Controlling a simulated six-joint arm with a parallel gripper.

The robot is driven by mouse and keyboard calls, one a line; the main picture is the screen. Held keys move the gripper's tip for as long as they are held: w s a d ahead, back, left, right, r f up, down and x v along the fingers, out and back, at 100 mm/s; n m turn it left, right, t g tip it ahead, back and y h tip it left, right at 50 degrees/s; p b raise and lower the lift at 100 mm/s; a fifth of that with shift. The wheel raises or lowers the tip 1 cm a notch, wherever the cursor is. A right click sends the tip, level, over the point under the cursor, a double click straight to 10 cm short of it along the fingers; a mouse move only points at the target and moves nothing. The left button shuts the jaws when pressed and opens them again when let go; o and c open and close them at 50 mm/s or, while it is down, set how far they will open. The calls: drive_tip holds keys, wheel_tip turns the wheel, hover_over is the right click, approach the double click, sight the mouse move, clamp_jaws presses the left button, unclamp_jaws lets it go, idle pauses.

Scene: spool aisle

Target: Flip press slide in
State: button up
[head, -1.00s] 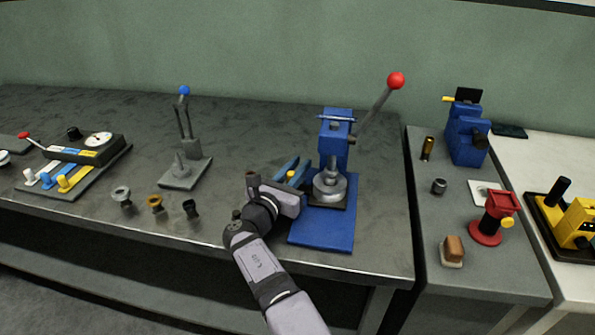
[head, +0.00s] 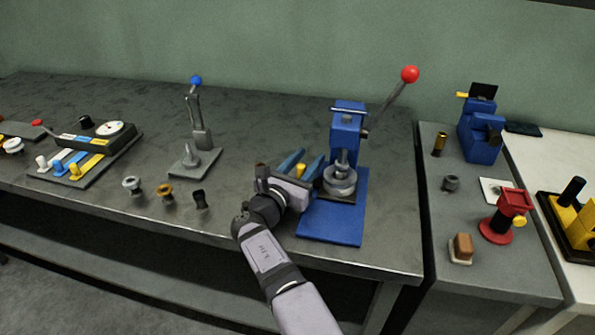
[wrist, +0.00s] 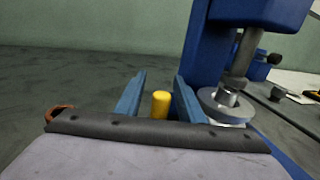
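The blue press (head: 347,128) stands on the bench with a blue base plate (head: 332,222) and a lever with a red ball (head: 410,74). A grey round die (head: 340,180) sits under its ram. A yellow knob (head: 300,170), apparently the slide's handle, is at the left of the die. My gripper (head: 302,163) is left of the press, with two blue fingers apart. In the wrist view, the yellow knob (wrist: 160,104) stands between the open fingers (wrist: 158,92), with a gap on each side. The slide beneath the knob is hidden by my gripper.
A smaller grey press with a blue ball (head: 196,80) stands to the left. Several small parts, including a brass one (head: 165,193), lie near the bench's front edge. A red stand (head: 503,215) and a blue device (head: 481,135) are on the right bench.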

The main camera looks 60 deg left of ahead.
sight(299, 170)
drive_tip(key=shift+b+v, duration=0.4)
drive_tip(key=shift+v, duration=3.05)
